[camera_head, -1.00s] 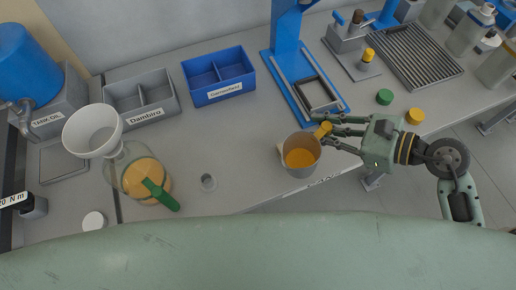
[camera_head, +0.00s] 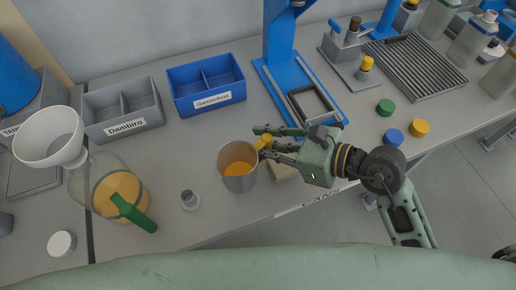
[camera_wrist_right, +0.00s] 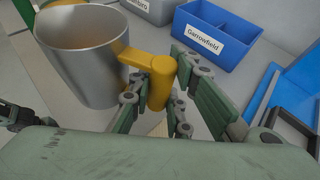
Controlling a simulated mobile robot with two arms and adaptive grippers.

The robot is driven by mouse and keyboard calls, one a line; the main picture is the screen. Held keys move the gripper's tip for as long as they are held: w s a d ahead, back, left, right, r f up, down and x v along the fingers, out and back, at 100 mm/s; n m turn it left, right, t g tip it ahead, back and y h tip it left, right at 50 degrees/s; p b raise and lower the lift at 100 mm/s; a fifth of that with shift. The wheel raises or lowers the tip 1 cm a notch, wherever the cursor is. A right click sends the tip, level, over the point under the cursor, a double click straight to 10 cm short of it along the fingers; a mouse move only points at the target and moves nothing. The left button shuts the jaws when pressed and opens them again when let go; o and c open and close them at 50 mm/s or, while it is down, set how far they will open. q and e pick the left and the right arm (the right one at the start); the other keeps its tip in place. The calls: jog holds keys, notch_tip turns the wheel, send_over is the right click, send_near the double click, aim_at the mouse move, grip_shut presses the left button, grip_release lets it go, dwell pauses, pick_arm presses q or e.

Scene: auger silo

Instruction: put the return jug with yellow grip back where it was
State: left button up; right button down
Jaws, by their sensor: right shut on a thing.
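The return jug (camera_head: 238,172) is a metal jug with orange contents and a yellow grip (camera_head: 263,142). My right gripper (camera_head: 268,143) is shut on the yellow grip, to the right of the jug. In the right wrist view, the jug (camera_wrist_right: 88,58) is upright at upper left, and its yellow grip (camera_wrist_right: 158,82) sits between the fingers of the gripper (camera_wrist_right: 160,95). I cannot tell whether the jug's base touches the bench.
A clear jug with a green handle (camera_head: 133,212) and white funnel (camera_head: 48,136) stands at left. A small metal cup (camera_head: 190,200) is just left of the return jug. Behind are a grey bin (camera_head: 124,112), blue bin (camera_head: 206,86) and blue stand (camera_head: 300,92). Caps (camera_head: 393,137) lie at right.

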jog(key=w, duration=0.1)
jog(key=w+a+f, duration=0.1)
jog(key=w+f, duration=0.1)
jog(key=w, duration=0.1)
jog(key=shift+a+f, duration=0.15)
jog(key=shift+f, duration=2)
jog(key=shift+f, duration=0.1)
jog(key=c, duration=2.1)
grip_release()
jog(key=shift+f, duration=0.1)
jog(key=o, duration=0.5)
jog(key=shift+r, duration=0.3)
jog(key=b+v, duration=0.1)
jog(key=v, duration=0.9)
jog(key=shift+s+d+f+b, duration=0.1)
jog(key=shift+s+d+b, duration=0.05)
jog(key=shift+d+b, duration=0.25)
jog(key=shift+s+d+r, duration=0.35)
jog(key=shift+d, duration=0.1)
